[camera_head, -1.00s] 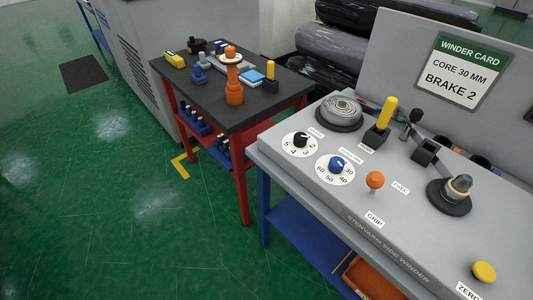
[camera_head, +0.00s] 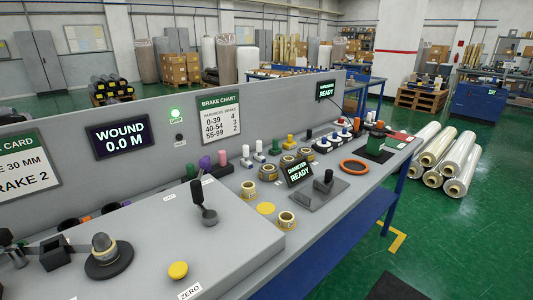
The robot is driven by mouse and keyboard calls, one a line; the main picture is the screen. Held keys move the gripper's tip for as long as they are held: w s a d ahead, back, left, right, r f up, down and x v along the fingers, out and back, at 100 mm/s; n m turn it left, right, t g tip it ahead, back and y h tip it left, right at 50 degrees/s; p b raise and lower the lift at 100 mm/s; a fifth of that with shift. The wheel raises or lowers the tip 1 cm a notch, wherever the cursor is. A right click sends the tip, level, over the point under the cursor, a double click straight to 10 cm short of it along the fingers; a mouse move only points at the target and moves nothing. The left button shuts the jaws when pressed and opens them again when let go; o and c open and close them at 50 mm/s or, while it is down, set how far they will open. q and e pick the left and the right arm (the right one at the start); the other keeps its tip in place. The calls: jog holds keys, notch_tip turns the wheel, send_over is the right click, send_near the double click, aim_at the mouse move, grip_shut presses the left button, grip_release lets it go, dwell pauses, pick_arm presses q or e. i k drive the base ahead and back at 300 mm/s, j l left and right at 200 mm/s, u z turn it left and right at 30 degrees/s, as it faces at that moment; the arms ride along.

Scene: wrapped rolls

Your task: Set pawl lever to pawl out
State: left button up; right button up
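A black lever (camera_head: 197,196) with a round knob stands on the grey winder top, right of the spindle. Neither of my grippers is in view.
The spindle (camera_head: 103,250) and the yellow ZERO button (camera_head: 178,270) are on the same top. The display (camera_head: 123,137) reads WOUND 0.0 M, beside a lit green lamp (camera_head: 175,113). Cores, small tools and a DIAMETER READY display (camera_head: 299,172) crowd the bench to the right.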

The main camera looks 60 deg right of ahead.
aim_at(204, 162)
jog(key=z, duration=1.55)
jog(key=i+l, duration=0.1)
jog(key=l, duration=1.05)
jog(key=u, duration=0.05)
